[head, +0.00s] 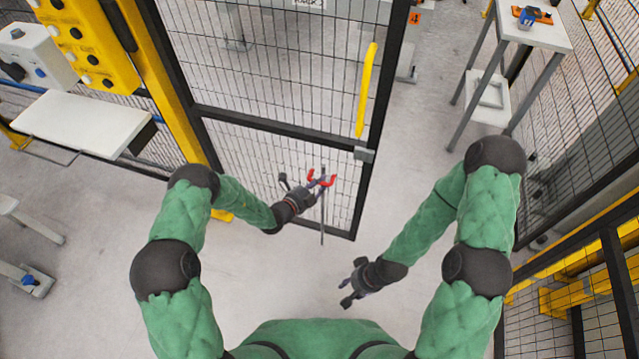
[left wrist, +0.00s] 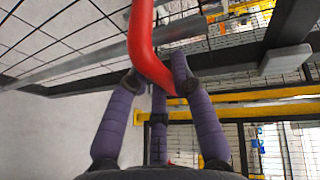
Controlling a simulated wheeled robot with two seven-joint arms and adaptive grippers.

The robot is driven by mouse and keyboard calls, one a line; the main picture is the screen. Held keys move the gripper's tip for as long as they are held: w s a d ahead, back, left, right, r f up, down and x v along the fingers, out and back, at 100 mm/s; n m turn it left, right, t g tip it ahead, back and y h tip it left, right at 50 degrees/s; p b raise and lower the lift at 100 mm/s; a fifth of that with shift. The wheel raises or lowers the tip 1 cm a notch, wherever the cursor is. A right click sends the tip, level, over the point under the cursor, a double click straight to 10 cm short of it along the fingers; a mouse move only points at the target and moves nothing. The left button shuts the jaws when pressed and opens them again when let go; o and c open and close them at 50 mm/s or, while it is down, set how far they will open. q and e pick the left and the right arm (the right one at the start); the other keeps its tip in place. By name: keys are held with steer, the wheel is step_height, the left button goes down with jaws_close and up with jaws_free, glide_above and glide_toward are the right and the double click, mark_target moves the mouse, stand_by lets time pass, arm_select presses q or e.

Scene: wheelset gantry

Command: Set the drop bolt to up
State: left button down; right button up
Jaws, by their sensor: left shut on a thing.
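The drop bolt is a thin grey rod (head: 322,222) with a red handle (head: 331,181), on the lower part of a black mesh gate (head: 280,126). The rod hangs upright, and I cannot tell whether its lower end touches the floor. My left gripper (head: 314,184) is at the red handle. In the left wrist view its purple fingers close around the red handle (left wrist: 143,45), which runs up from between them. My right gripper (head: 352,287) hangs low over the floor, away from the gate and the bolt; its fingers look spread with nothing between them.
A yellow pull handle (head: 367,90) and a grey latch block (head: 364,154) are on the gate's right edge. A yellow post (head: 172,85) stands left, beside a white shelf (head: 84,123). A small table (head: 535,30) stands at upper right. Floor right of the gate is clear.

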arm_select(q)
step_height(320, 180, up, 7)
steer(key=p, duration=0.5)
steer(key=shift+w, duration=0.15)
steer(key=c, duration=1)
jaws_free()
steer(key=shift+c, duration=0.2)
